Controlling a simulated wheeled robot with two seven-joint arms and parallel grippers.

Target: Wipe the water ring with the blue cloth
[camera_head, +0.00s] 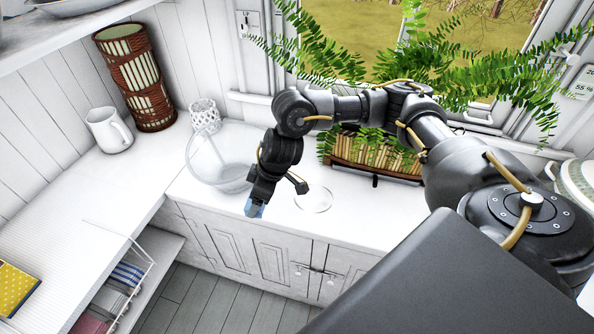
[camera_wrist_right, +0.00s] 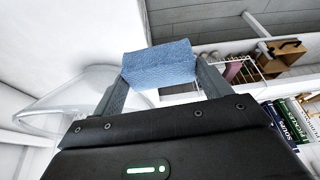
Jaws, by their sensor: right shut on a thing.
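My right gripper (camera_head: 258,199) is shut on the blue cloth (camera_head: 254,210), near the front edge of the white counter (camera_head: 372,215). In the right wrist view the cloth (camera_wrist_right: 158,64) is pinched between the two fingertips (camera_wrist_right: 160,75). The water ring (camera_head: 314,199) is a thin, pale round outline on the counter, to the right of the cloth and apart from it. Part of its upper left edge is close to a dark part of my right arm. My left gripper is not in view.
A clear glass bowl (camera_head: 218,172) stands just left of my right gripper. A planter with ferns (camera_head: 375,152) stands behind the ring by the window.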

